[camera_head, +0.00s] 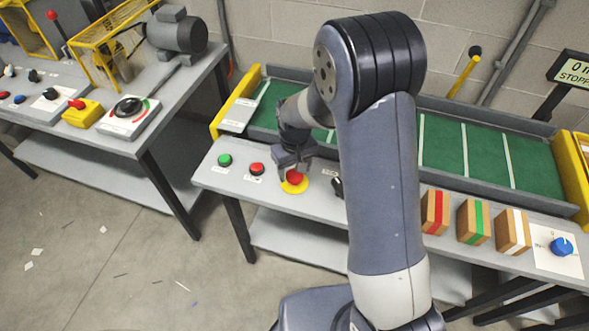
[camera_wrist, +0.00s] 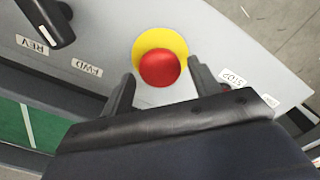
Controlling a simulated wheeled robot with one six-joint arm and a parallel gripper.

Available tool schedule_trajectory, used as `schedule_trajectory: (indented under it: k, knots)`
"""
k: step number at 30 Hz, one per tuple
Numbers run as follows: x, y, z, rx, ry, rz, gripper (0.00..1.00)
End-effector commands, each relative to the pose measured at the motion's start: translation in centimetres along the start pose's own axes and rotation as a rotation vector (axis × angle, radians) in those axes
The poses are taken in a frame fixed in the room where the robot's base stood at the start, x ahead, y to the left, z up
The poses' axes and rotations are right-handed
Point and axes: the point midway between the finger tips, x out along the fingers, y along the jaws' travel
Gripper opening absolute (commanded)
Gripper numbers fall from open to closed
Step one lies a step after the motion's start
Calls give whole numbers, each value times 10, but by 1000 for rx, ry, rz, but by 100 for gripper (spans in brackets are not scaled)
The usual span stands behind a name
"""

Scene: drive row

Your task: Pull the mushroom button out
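The red mushroom button (camera_head: 294,177) sits on a round yellow plate (camera_head: 293,188) on the grey panel in front of the green conveyor. The wrist view shows its red cap (camera_wrist: 159,68) on the yellow disc (camera_wrist: 176,38). My gripper (camera_head: 291,166) is right above and behind the button. In the wrist view my gripper's two dark fingers (camera_wrist: 160,83) are apart, one on each side of the cap's lower part. The gripper is open; I see a gap beside the cap and cannot tell whether either finger touches it.
A green button (camera_head: 225,160) and a smaller red button (camera_head: 257,169) are left of it. A black lever (camera_wrist: 47,20) by the REV and FWD labels stands close on the other side. Striped blocks (camera_head: 473,222) and a blue knob (camera_head: 562,246) are farther right.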

Motion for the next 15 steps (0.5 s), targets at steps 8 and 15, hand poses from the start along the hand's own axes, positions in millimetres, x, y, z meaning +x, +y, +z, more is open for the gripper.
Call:
schedule_trajectory:
  k: [8,15]
  knots:
    - [1,0,0,0,-2,0,67]
    - [-15,0,-1,0,3,0,67]
